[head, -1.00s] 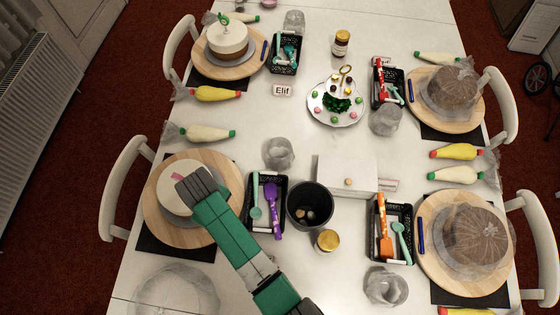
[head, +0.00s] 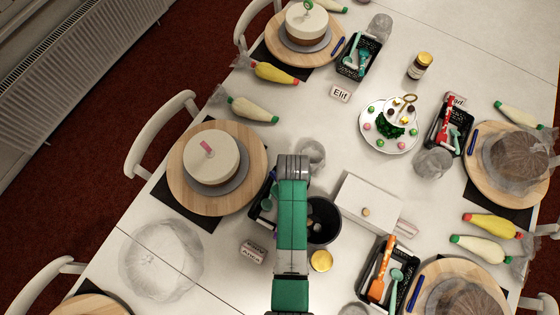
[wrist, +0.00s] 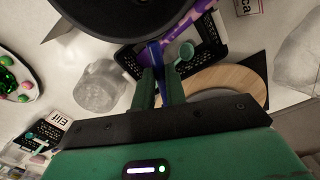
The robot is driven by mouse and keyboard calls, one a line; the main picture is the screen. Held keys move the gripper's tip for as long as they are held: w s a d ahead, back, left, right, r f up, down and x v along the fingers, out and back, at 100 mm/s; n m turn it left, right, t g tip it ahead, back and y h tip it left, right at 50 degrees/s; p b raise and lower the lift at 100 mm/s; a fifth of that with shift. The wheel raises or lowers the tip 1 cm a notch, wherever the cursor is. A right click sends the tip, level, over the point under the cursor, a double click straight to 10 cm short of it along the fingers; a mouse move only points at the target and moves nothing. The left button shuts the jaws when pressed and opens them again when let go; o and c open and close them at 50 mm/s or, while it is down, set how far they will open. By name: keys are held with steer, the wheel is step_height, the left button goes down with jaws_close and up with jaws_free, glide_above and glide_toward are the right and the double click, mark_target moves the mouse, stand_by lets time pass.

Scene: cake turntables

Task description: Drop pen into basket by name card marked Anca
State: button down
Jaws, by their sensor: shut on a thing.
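My gripper (wrist: 157,78) is shut on a blue pen (wrist: 154,52), which sticks out beyond the fingertips in the wrist view. In the head view my gripper (head: 291,168) is above the table at the edge of a black basket (head: 257,213), and my arm hides part of that basket; the pen is hidden there. The basket also shows in the wrist view (wrist: 212,58), with a purple spatula (wrist: 192,31) and a teal spoon (wrist: 186,54) in it. The pen's tip overlaps the basket's edge. A name card (head: 252,252) that appears to read Anca stands near this basket.
A dark round bin (head: 326,218) stands right beside the basket. A glass (head: 312,151) is just behind. A cake (head: 210,158) on a wooden turntable (head: 183,190) is to the left. A white box (head: 368,200) and another basket (head: 379,294) are to the right.

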step_height(320, 180, down, 3)
steer(key=shift+f+b, duration=0.2)
steer(key=shift+b, duration=0.95)
steer(key=shift+r, duration=0.15)
steer(key=c, duration=1.3)
jaws_free()
steer(key=shift+c, duration=0.2)
step_height(320, 180, up, 8)
steer(key=shift+f+p, duration=0.1)
steer(key=shift+p, duration=0.4)
